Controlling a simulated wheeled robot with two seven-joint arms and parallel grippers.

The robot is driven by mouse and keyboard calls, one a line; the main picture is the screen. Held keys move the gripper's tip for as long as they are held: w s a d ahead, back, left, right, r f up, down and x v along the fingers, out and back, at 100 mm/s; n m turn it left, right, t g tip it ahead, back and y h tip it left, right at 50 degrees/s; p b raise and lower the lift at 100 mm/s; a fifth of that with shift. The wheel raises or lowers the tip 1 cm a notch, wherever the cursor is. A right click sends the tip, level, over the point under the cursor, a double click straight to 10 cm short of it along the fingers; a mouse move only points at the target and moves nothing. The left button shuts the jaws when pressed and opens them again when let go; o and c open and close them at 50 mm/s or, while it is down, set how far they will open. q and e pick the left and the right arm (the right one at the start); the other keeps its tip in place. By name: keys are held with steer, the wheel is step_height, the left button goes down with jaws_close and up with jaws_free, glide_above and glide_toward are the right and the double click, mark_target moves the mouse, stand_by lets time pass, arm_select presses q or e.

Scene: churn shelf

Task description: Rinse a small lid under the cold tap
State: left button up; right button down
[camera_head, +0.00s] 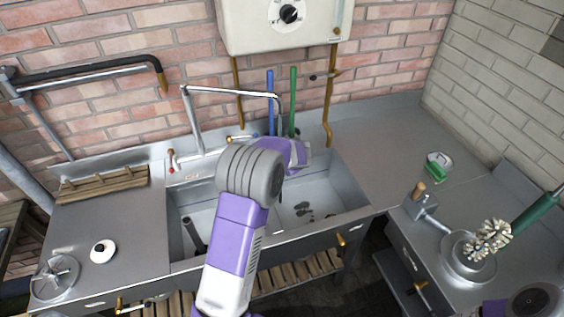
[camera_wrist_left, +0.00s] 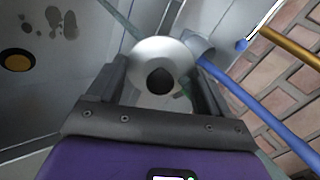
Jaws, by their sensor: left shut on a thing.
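My left gripper (camera_wrist_left: 160,72) is shut on a small white round lid with a dark knob (camera_wrist_left: 141,72), its knob facing the wrist camera. In the head view, my left gripper (camera_head: 298,156) is over the right part of the sink (camera_head: 335,190), near the end of the chrome spout (camera_head: 230,91); the lid is hidden there. No water stream is visible. My right gripper is not in view.
Blue (camera_head: 270,105) and green (camera_head: 293,100) rods stand behind the sink. A green-handled brush (camera_head: 490,240) is at the right. The counter right of the sink has clear room.

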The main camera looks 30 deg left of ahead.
arm_select(q)
steer(key=shift+s+d+r+b, duration=0.3)
steer(key=shift+d, duration=0.2)
steer(key=s+d+r+b, duration=0.2)
steer(key=s+d+r, duration=0.2)
steer(key=s+d, duration=0.2)
steer(key=shift+d+r, duration=0.25)
steer(key=shift+d, duration=0.05)
stand_by(0.4)
stand_by(0.7)
